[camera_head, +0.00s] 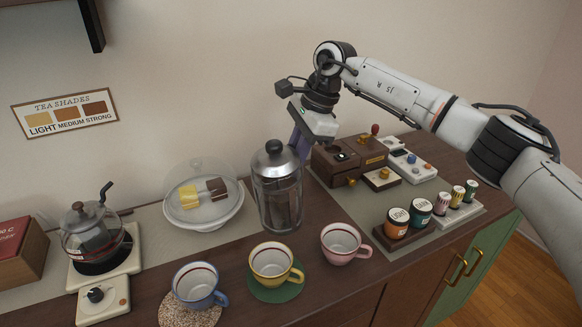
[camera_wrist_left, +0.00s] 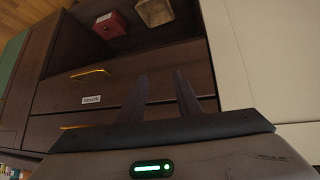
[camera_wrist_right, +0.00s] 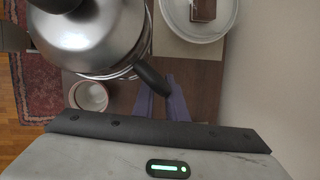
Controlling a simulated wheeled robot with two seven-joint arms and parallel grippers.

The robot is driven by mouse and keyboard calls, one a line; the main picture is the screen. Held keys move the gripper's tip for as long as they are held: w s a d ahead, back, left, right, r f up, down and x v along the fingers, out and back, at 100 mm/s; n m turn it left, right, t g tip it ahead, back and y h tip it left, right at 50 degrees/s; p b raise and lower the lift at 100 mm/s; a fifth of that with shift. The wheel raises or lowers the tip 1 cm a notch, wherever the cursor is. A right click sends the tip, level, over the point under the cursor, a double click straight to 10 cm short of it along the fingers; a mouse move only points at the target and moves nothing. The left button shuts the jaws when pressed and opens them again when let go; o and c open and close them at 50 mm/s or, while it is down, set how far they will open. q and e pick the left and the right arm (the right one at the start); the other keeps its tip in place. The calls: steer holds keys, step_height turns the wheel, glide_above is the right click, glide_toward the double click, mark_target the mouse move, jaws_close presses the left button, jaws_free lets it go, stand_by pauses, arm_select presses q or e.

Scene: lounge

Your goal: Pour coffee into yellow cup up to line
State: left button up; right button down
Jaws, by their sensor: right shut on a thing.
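A glass French press (camera_head: 277,190) with a metal lid hangs upright in my right gripper (camera_head: 299,146), which is shut on its dark handle (camera_wrist_right: 153,76). The press is above and behind the cups, and its dark contents show through the glass. The yellow cup (camera_head: 271,262) stands on a green coaster (camera_head: 276,291), with a dark red line inside near its rim; it looks empty. In the right wrist view the press lid (camera_wrist_right: 85,35) fills the upper left. My left gripper (camera_wrist_left: 161,84) is open and empty, facing the cabinet front in the left wrist view.
A blue cup (camera_head: 198,287) stands left of the yellow one on a speckled coaster (camera_head: 190,315), and a pink cup (camera_head: 342,243) stands to the right. A domed cake plate (camera_head: 205,207), a glass teapot (camera_head: 95,235), paint-like jars (camera_head: 397,222) and a wooden box machine (camera_head: 349,160) stand around.

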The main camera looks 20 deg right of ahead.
steer(key=shift+f, duration=0.1)
steer(key=shift+w+f, duration=0.1)
steer(key=shift+f, duration=0.75)
steer(key=shift+f+t, duration=0.3)
steer(key=shift+f, duration=0.05)
steer(key=shift+w+d+f+h, duration=0.15)
steer(key=shift+f+h, duration=0.15)
steer(key=shift+f, duration=0.4)
steer(key=shift+f, duration=0.35)
steer(key=shift+w+d+r+t+h+b, duration=0.1)
steer(key=shift+w+r+t+h+b, duration=0.05)
steer(key=shift+r+t+h+b, duration=0.4)
steer(key=shift+d+r+n+t+h+b, duration=0.1)
steer(key=shift+r+n+t+h+b, duration=0.2)
steer(key=shift+r+t+b, duration=0.25)
steer(key=shift+r+t+h+b, duration=0.35)
steer(key=shift+t+b, duration=0.35)
steer(key=shift+b, duration=0.25)
steer(key=shift+r+t+h+b, duration=0.15)
steer(key=shift+t+h+b, duration=0.2)
steer(key=shift+b, duration=0.5)
